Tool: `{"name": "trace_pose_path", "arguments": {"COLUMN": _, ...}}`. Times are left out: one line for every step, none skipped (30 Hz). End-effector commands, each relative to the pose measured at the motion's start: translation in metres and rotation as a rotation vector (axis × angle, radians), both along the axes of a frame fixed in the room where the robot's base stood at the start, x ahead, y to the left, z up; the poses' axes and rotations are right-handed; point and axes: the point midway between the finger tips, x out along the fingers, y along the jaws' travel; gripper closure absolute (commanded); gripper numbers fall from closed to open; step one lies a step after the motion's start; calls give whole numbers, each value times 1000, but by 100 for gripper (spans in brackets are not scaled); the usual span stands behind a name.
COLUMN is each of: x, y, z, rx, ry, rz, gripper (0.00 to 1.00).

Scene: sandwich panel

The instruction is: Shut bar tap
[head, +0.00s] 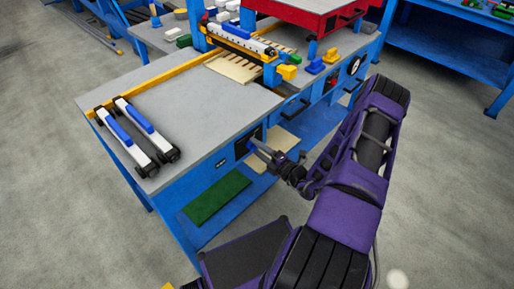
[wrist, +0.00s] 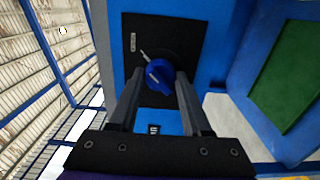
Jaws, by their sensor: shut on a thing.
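The bar tap is a round blue knob (wrist: 158,77) with a grip ridge, on a black plate (wrist: 133,42) on the blue front of the bench. In the wrist view a thin light pointer shows at the knob's upper left, and its ridge runs toward the lower right. My gripper (wrist: 161,72) has one finger on each side of the knob and is shut on it. In the head view my gripper (head: 261,151) reaches the black plate (head: 247,140) from the lower right. There the fingers and wrist hide much of the knob.
On the bench top (head: 190,110) lie two white and blue bars (head: 128,138) at the left. A machine with a red cover (head: 310,12) stands at the back. A green panel (head: 217,197) lies on the lower shelf.

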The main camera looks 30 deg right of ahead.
Motion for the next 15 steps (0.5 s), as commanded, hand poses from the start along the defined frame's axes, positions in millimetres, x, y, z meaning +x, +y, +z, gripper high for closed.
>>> {"name": "trace_pose_path", "arguments": {"x": 0, "y": 0, "z": 0, "rx": 0, "ry": -1, "rz": 0, "gripper": 100}}
{"name": "trace_pose_path", "arguments": {"x": 0, "y": 0, "z": 0, "rx": 0, "ry": -1, "rz": 0, "gripper": 100}}
{"name": "trace_pose_path", "arguments": {"x": 0, "y": 0, "z": 0, "rx": 0, "ry": -1, "rz": 0, "gripper": 100}}
{"name": "trace_pose_path", "arguments": {"x": 0, "y": 0, "z": 0, "rx": -1, "ry": -1, "rz": 0, "gripper": 100}}
{"name": "trace_pose_path", "arguments": {"x": 0, "y": 0, "z": 0, "rx": -2, "ry": -2, "rz": 0, "gripper": 100}}
{"name": "trace_pose_path", "arguments": {"x": 0, "y": 0, "z": 0, "rx": -4, "ry": -3, "rz": 0, "gripper": 100}}
{"name": "trace_pose_path", "arguments": {"x": 0, "y": 0, "z": 0, "rx": -7, "ry": -4, "rz": 0, "gripper": 100}}
{"name": "trace_pose_path", "arguments": {"x": 0, "y": 0, "z": 0, "rx": -12, "ry": -5, "rz": 0, "gripper": 100}}
{"name": "trace_pose_path", "arguments": {"x": 0, "y": 0, "z": 0, "rx": -20, "ry": -8, "rz": 0, "gripper": 100}}
{"name": "trace_pose_path", "arguments": {"x": 0, "y": 0, "z": 0, "rx": -27, "ry": -11, "rz": 0, "gripper": 100}}
{"name": "trace_pose_path", "arguments": {"x": 0, "y": 0, "z": 0, "rx": -35, "ry": -14, "rz": 0, "gripper": 100}}
{"name": "trace_pose_path", "arguments": {"x": 0, "y": 0, "z": 0, "rx": -50, "ry": -19, "rz": 0, "gripper": 100}}
{"name": "trace_pose_path", "arguments": {"x": 0, "y": 0, "z": 0, "rx": -63, "ry": -24, "rz": 0, "gripper": 100}}
{"name": "trace_pose_path", "arguments": {"x": 0, "y": 0, "z": 0, "rx": -78, "ry": -29, "rz": 0, "gripper": 100}}
{"name": "trace_pose_path", "arguments": {"x": 0, "y": 0, "z": 0, "rx": -98, "ry": -37, "rz": 0, "gripper": 100}}
